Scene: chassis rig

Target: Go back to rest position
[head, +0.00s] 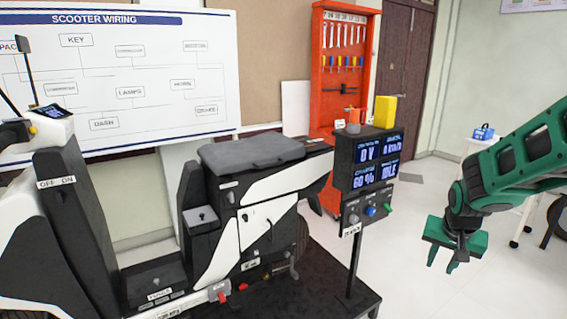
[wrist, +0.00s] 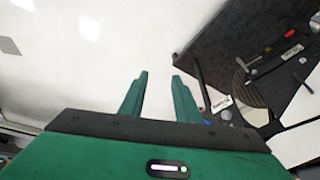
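My gripper (head: 442,262) is at the right of the head view, held in the air over the pale floor, fingers pointing down. It is to the right of the display stand and clear of it. In the wrist view, the two green fingers (wrist: 158,85) stand apart with only floor between them, so my gripper is open and empty. My green arm enters from the right edge of the head view.
A black and white scooter (head: 262,225) stands on a dark platform (head: 325,290). A display panel (head: 370,160) on a post rises at the platform's right. An orange tool cabinet (head: 338,70) stands behind. A blue case (head: 483,131) sits on a white cart. Floor right of the platform is clear.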

